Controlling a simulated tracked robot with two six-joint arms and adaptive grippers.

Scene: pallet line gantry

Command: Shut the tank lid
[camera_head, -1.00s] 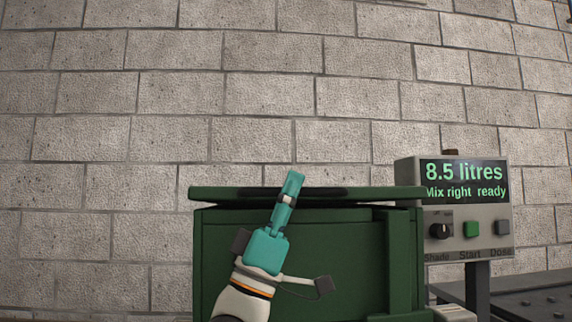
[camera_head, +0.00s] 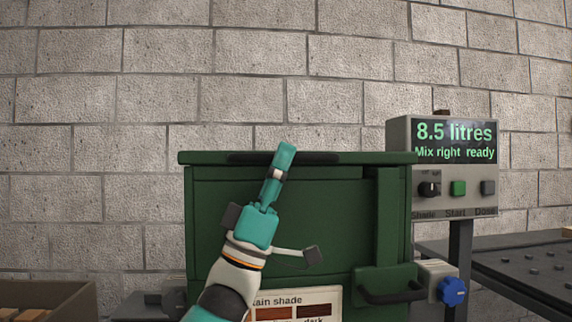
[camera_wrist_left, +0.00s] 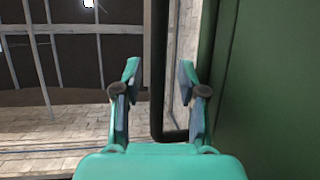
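The green tank (camera_head: 275,195) stands in the middle of the head view, with its lid (camera_head: 205,158) seen edge-on and roughly level along its top. Whether the lid is fully down I cannot tell. A dark handle strip (camera_head: 320,158) runs along the lid's front edge. My left gripper (camera_head: 284,155) points up in front of the tank, its tip just above the lid's edge. In the left wrist view my left gripper (camera_wrist_left: 159,78) is open, and a dark bar (camera_wrist_left: 157,60) shows between its fingers. Contact is unclear. My right gripper is not in view.
A control box (camera_head: 455,170) reading 8.5 litres stands right of the tank. A blue knob (camera_head: 453,291) and a dark front handle (camera_head: 390,292) are at lower right. A shade card (camera_head: 300,303) is on the tank front. A brown bin (camera_head: 50,298) is at lower left.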

